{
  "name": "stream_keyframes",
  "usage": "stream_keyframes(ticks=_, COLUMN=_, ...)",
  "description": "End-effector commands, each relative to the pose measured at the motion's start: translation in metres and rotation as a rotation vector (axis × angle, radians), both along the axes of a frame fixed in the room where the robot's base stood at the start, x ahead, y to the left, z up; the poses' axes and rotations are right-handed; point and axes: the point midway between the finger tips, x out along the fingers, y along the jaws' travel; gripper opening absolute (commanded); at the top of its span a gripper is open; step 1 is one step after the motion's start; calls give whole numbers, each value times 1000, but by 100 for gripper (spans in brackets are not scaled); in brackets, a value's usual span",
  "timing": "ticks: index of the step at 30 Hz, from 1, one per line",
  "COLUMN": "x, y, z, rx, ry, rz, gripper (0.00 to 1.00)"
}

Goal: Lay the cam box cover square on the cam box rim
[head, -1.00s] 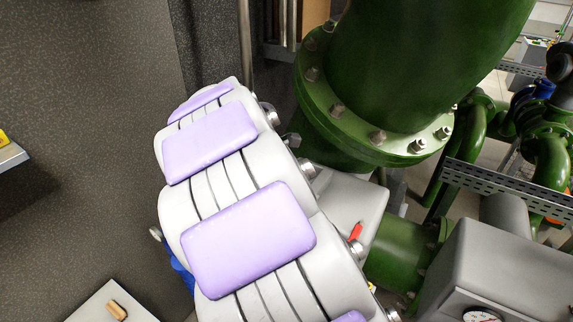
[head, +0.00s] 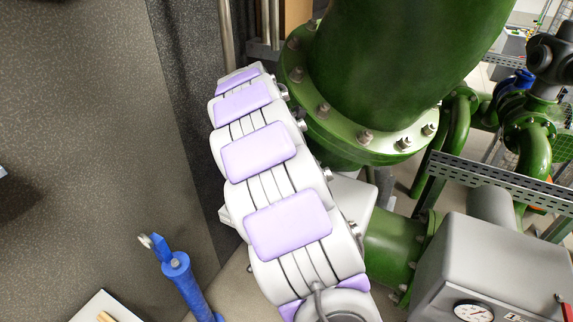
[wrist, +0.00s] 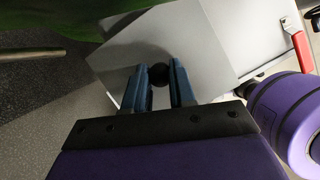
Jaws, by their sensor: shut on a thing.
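In the wrist view my gripper (wrist: 158,84) has its two blue fingers shut around a dark round knob (wrist: 160,73). The knob stands on a light grey flat piece (wrist: 125,50), which looks like the cam box cover; the fingers hide part of it. In the head view a pale grey panel (head: 354,198) shows behind my arm and seems to be the same piece, but my arm hides most of it and my gripper. A grey surface (wrist: 258,25) with a red lever (wrist: 303,52) lies to its right in the wrist view. I cannot make out the cam box rim or tell whether the cover touches it.
A large green flanged pipe (head: 360,140) stands behind my arm. A grey box with a gauge (head: 475,258) is at the right, below a perforated metal rail (head: 500,182). A blue cylinder-shaped part (head: 185,285) and a pale tray (head: 88,312) are at lower left. Dark floor fills the left.

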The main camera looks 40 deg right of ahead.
Motion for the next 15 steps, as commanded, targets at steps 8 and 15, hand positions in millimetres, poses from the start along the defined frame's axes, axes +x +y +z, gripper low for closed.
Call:
stream_keyframes(ticks=8, x=1, y=-5, z=-21, rx=2, ry=6, rz=-3, gripper=0)
stream_keyframes(ticks=15, x=2, y=-5, z=-37, rx=3, ry=1, rz=-2, gripper=0)
